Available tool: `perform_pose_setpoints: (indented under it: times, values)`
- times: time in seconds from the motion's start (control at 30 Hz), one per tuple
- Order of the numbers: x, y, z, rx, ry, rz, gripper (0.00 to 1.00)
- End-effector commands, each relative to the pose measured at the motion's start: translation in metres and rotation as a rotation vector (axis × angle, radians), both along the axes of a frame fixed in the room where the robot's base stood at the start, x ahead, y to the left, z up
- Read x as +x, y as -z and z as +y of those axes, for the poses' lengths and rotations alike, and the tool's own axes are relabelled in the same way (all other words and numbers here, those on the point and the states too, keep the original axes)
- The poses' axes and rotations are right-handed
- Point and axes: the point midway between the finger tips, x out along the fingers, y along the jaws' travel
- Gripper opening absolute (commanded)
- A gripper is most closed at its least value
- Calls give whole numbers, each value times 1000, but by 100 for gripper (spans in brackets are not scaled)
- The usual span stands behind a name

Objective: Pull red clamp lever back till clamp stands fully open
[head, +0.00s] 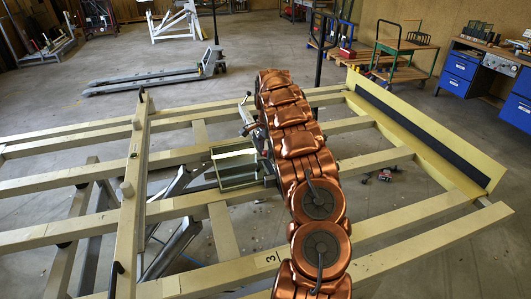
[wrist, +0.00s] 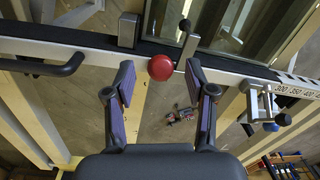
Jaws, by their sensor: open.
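The red ball knob (wrist: 161,67) of the clamp lever shows in the wrist view, just below a metal rail (wrist: 235,66). The lever's shaft is hidden behind the knob, so its angle cannot be told. My gripper (wrist: 159,84) is open, with one finger on each side of the knob and a visible gap on both sides. Nothing is held.
A curved black handle (wrist: 45,67) is on the rail at the left, and a clamp with a black knob (wrist: 283,119) at the right by a scale. The cream slatted frame (head: 130,190) surrounds the work area. A pallet truck (head: 150,80) stands behind it.

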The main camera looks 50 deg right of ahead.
Motion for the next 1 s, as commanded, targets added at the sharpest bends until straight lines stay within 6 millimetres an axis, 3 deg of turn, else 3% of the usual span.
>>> perform_pose_setpoints:
  times: [0.23, 0.6, 1.0]
  values:
    - [1, 24, 0, 3, -1, 3, 55]
    - [2, 29, 0, 0, -1, 0, 54]
    - [2, 29, 0, 0, -1, 0, 12]
